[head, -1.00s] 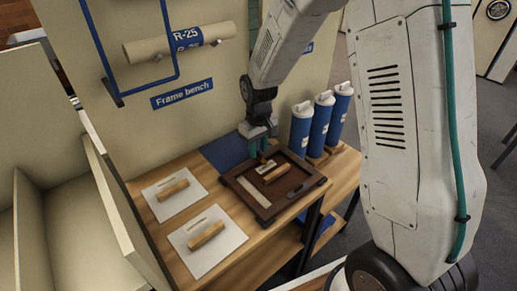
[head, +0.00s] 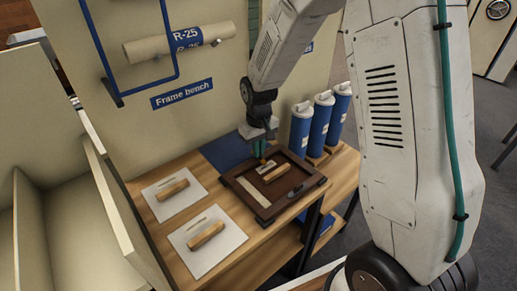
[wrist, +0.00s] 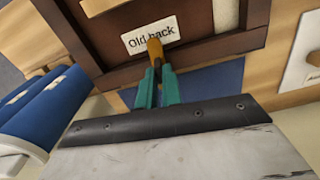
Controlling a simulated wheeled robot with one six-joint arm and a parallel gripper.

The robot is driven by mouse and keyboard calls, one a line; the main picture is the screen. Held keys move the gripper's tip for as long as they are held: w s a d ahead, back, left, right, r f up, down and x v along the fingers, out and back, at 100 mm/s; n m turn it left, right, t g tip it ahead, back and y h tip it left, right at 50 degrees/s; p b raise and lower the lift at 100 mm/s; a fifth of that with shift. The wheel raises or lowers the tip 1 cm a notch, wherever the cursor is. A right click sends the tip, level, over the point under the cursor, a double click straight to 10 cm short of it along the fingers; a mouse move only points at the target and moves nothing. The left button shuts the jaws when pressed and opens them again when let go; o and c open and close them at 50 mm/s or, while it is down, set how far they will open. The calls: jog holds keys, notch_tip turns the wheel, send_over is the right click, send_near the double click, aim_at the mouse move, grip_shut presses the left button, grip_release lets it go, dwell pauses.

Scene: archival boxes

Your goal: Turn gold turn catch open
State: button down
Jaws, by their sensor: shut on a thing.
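A dark brown frame (head: 249,207) lies on the bench, with an "Old back" label (head: 266,167) on it. The label also shows in the wrist view (wrist: 150,35). The gold turn catch (wrist: 155,48) is a small orange-gold piece at the frame's edge, beside the label and partly over its lower edge. My gripper (wrist: 157,72) has its teal fingers closed together on the catch's near end. In the head view my gripper (head: 260,150) points down at the frame's far edge, and the catch is small there and partly hidden by the fingers.
Several blue tubes with white caps (head: 323,100) stand to the right of my gripper. Two white sheets with wooden blocks (head: 182,205) lie left of the frame. A beige wall panel with the "Frame bench" sign (head: 182,93) rises behind. Bare wood (head: 262,247) shows at the front.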

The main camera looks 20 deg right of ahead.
jog(key=m, duration=0.8)
jog(key=shift+m, duration=0.4)
jog(key=m, duration=0.4)
jog(key=shift+m, duration=2)
jog(key=c, duration=1.6)
grip_release()
jog(key=shift+o, duration=0.2)
